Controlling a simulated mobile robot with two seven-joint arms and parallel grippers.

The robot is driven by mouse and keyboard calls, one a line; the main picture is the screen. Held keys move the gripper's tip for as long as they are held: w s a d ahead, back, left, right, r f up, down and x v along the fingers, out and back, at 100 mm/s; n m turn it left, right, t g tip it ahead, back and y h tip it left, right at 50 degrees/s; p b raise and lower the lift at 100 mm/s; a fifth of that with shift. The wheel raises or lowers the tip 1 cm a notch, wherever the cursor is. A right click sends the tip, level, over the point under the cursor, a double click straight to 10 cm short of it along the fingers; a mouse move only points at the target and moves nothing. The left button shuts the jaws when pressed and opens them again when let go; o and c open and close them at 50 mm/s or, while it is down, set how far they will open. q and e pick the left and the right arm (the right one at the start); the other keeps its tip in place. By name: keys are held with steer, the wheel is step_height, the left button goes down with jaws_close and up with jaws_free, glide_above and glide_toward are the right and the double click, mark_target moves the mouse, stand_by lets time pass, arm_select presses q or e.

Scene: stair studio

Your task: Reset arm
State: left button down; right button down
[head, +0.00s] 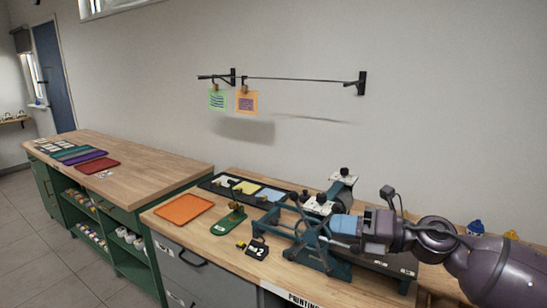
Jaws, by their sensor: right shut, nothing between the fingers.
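My right arm comes in from the lower right, with its purple-grey links stretched left over the bench. My right gripper (364,222) is at its end, beside the teal press (322,256) with its spoked wheel. The gripper is shut, with nothing seen in it. Its fingertips are small and partly lost against the press and a light blue patch, so I cannot tell whether they touch it. My left arm and gripper are not in view.
An orange tray (184,209), a green stand (229,222) and a black "2" sign (257,249) are left of the press. A black tray (217,182) lies behind. Prints hang from a wall rail (290,79). The left wooden counter (150,162) has free room.

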steer(key=d+f+m+t+h, duration=0.4)
steer(key=f+m+t+h, duration=0.15)
steer(key=m, duration=0.65)
steer(key=d+f+m+t+h, duration=0.4)
steer(key=f+m+t, duration=0.25)
steer(key=m, duration=0.65)
steer(key=s+d+f+m+g+h, duration=0.3)
steer(key=s+f+m, duration=0.3)
steer(key=s+f, duration=0.6)
steer(key=s+d+f+m+g+h, duration=0.3)
steer(key=s+f+m, duration=0.3)
steer(key=s+f, duration=0.6)
steer(key=shift+d+f+g+h, duration=0.3)
steer(key=shift+f+g+h, duration=0.1)
steer(key=shift+f+h, duration=0.15)
